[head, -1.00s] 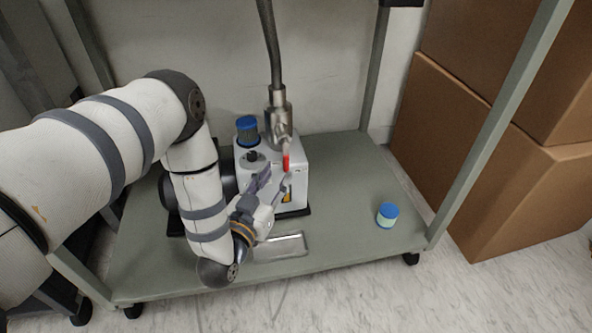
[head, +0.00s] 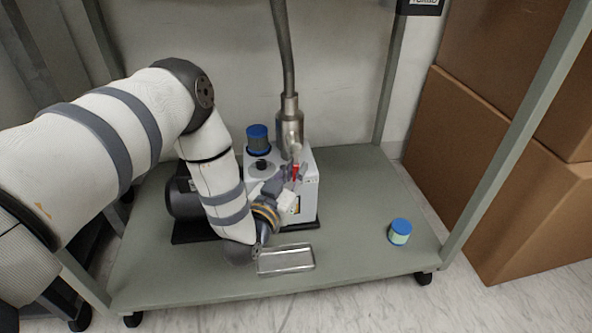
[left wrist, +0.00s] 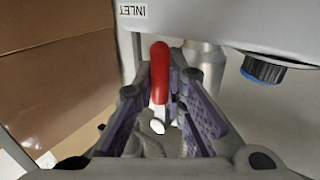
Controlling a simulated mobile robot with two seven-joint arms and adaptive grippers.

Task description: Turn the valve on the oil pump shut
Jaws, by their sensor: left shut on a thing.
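The oil pump (head: 309,205) is a white box with a dark motor (head: 184,192) on its left, standing on a green-grey cart shelf. A steel fitting (head: 290,130) and hose rise from its top. The valve's red handle (head: 295,172) is below the fitting, at the pump's front edge. My left gripper (head: 288,180) reaches it from the front left. In the left wrist view, the red handle (left wrist: 160,75) stands between the purple finger pads of the gripper (left wrist: 161,98), which is shut on it. The fingers partly hide the handle in the head view. My right gripper is not in view.
A blue-capped cylinder (head: 258,138) tops the pump. A metal tray (head: 286,260) and a small blue-lidded jar (head: 400,232) sit on the shelf (head: 350,240). Cart posts (head: 505,140) and cardboard boxes (head: 490,150) bound the right side. The shelf right of the pump is mostly clear.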

